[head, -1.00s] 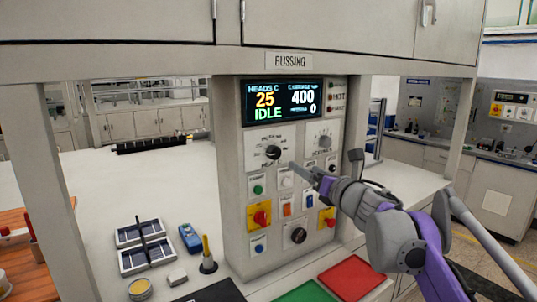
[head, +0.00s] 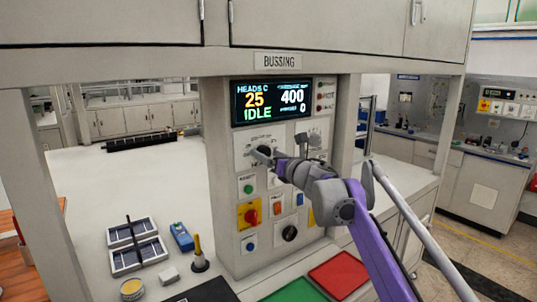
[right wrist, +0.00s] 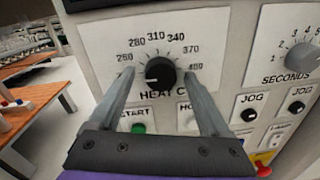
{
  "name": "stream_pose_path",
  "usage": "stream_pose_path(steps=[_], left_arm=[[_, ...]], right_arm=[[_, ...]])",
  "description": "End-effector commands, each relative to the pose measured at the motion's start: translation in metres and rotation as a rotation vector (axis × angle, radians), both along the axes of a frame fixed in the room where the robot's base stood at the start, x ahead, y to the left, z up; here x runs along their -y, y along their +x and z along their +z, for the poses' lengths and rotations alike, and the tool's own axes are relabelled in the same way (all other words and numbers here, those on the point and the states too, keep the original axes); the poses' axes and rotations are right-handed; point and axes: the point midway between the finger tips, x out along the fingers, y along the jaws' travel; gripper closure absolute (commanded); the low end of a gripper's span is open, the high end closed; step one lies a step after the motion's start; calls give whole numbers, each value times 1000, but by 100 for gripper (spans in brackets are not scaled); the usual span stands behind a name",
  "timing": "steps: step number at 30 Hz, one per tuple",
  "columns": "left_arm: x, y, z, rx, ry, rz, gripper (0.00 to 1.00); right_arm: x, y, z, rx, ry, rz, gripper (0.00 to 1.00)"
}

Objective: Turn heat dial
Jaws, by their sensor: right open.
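The heat dial (right wrist: 160,73) is a black round knob on a white plate marked from 250 to about 400, labelled HEAT C. Its white pointer mark faces left, toward the low end of the scale. My right gripper (right wrist: 160,85) is open in the right wrist view, with one finger on each side of the dial; contact cannot be told. In the head view my right gripper (head: 268,155) is at the panel and mostly hides the dial. The display (head: 271,101) reads 25, 400 and IDLE. My left gripper is not in view.
A seconds dial (right wrist: 303,56) sits right of the heat dial. Below are a green start button (right wrist: 138,128), black jog knobs (right wrist: 249,115) and a red-on-yellow switch (head: 250,215). Trays (head: 137,248), a blue meter (head: 181,237) and green and red mats (head: 339,274) lie on the bench.

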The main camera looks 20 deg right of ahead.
Motion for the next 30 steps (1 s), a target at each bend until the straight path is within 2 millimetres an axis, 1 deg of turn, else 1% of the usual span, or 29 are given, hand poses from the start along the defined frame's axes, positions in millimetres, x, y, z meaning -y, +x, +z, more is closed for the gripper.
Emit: stream_pose_path(steps=[7,8,9,11,12,21,30], left_arm=[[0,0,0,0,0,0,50],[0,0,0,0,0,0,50],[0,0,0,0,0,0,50],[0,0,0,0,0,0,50],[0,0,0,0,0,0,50],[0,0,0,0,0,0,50],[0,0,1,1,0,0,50]], right_arm=[[0,1,0,0,0,0,20],[0,1,0,0,0,-1,22],[0,1,0,0,0,-1,29],[0,1,0,0,0,-1,40],[0,1,0,0,0,-1,47],[0,1,0,0,1,-1,100],[0,1,0,-10,28,-1,100]])
